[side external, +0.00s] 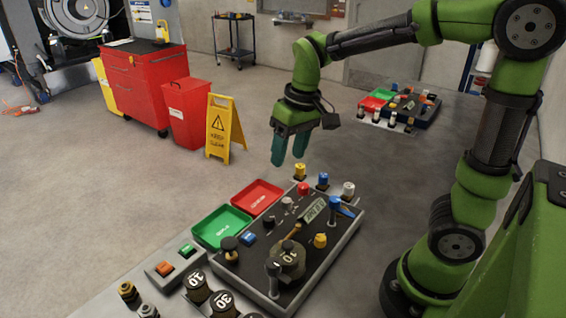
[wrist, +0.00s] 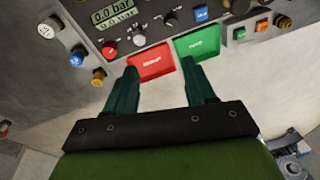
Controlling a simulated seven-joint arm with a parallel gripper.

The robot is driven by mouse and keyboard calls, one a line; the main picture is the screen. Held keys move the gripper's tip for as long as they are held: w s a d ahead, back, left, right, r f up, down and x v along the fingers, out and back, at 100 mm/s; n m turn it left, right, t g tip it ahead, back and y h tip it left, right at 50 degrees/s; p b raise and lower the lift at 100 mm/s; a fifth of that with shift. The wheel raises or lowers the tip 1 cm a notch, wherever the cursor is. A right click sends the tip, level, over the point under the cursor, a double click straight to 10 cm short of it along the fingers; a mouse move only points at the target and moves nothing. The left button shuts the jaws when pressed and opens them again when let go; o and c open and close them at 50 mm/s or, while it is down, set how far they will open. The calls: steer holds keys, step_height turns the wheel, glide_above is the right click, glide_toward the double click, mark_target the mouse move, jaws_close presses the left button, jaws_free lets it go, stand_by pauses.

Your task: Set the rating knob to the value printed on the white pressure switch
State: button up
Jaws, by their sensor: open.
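The white pressure switch is likely the white-capped part (side external: 348,188) at the panel's far right corner; it also shows in the wrist view (wrist: 48,28). I cannot read any value on it. A large round knob marked 0 (side external: 289,258) sits on the dark control panel (side external: 253,277); small knobs, one red (side external: 303,188) and one white (side external: 287,203), sit near the display (side external: 313,210). I cannot tell which is the rating knob. My gripper (side external: 289,160) is open and empty, pointing down, in the air above the panel's far end; its fingers show in the wrist view (wrist: 160,75).
A red tray (side external: 256,197) and a green tray (side external: 221,228) lie left of the panel. Yellow (side external: 300,171) and blue (side external: 323,181) capped parts stand at its far edge. A second panel (side external: 405,106) stands behind.

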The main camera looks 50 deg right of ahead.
mark_target(287, 200)
steer(key=w+d+n+g+h, duration=0.1)
steer(key=w+d+n+g, duration=0.1)
steer(key=w+d, duration=0.1)
steer(key=f, duration=1.6)
steer(key=shift+s, duration=0.2)
jaws_close()
